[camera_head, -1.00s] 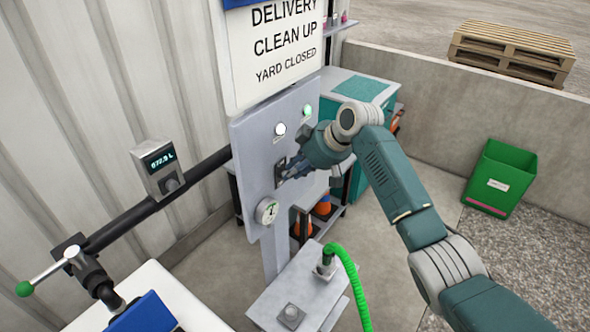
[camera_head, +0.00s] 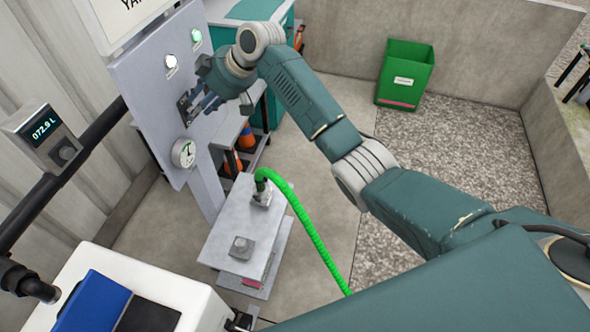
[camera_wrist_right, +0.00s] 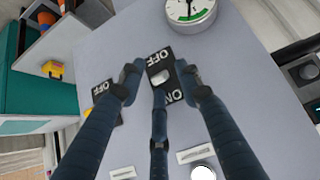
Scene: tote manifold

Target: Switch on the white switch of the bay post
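The bay post's grey panel (camera_head: 140,90) stands at the left in the head view. My right gripper (camera_head: 200,102) is at its face. In the right wrist view, the white switch (camera_wrist_right: 162,72) is a small pale lever on a black plate marked OFF and ON. My right gripper's fingers (camera_wrist_right: 160,78) are spread, two beside the plate and one over its lower part. Contact with the lever cannot be told, nor its exact position. A second black OFF plate (camera_wrist_right: 103,90) with a yellow part is to the left, partly behind a finger. My left gripper is not in view.
A white lamp (camera_head: 171,61) and a green lamp (camera_head: 196,35) glow on the panel, above a round gauge (camera_head: 184,153). A green hose (camera_head: 305,225) rises from a low stand (camera_head: 225,235). A green bin (camera_head: 405,75) stands behind.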

